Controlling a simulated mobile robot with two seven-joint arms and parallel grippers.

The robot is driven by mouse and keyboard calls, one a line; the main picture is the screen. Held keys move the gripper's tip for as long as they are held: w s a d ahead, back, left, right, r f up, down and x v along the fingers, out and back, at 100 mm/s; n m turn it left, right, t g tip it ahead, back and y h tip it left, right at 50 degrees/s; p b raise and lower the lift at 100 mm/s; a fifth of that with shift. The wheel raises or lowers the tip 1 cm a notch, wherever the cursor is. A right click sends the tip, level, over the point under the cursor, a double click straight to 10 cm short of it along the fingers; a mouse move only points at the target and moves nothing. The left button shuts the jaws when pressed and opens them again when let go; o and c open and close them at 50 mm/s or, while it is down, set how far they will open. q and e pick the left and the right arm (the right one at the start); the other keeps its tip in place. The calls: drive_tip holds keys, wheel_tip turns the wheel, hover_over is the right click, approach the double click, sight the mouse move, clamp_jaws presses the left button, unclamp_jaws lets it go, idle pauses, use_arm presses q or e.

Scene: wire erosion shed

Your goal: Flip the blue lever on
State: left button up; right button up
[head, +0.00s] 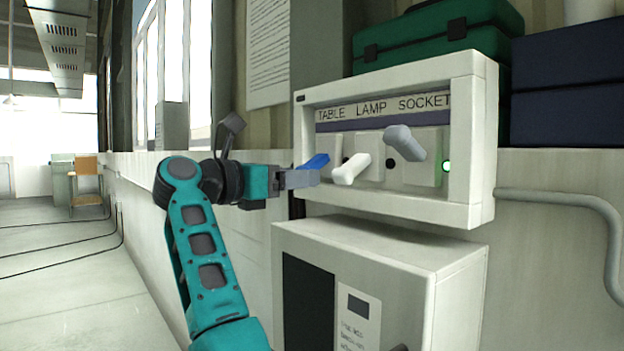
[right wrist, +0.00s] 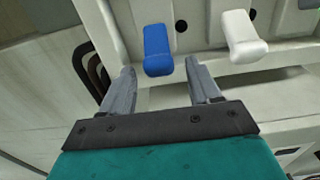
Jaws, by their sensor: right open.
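The blue lever (head: 318,161) sits under the word TABLE at the left of a white switch panel (head: 482,140). It sticks out and tilts down, and the small round indicator beside it is dark. In the right wrist view the blue lever (right wrist: 157,45) lies just ahead of and between the fingertips. My right gripper (head: 303,178) is open and empty, close to the lever's free end; I cannot tell whether they touch. The wrist view shows both fingers of the right gripper (right wrist: 159,68) apart. My left gripper is out of view.
A white lever (head: 352,168) tilts down close to the right of the blue one. A grey lever (head: 404,142) points up beside a lit green lamp (head: 446,166). A white box (head: 455,262) stands below the panel, a green case (head: 435,35) above.

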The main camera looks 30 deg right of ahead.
drive_tip(key=shift+w+d, duration=0.15)
drive_tip(key=shift+d, duration=2)
drive_tip(key=shift+c, duration=0.2)
drive_tip(key=c, duration=0.9)
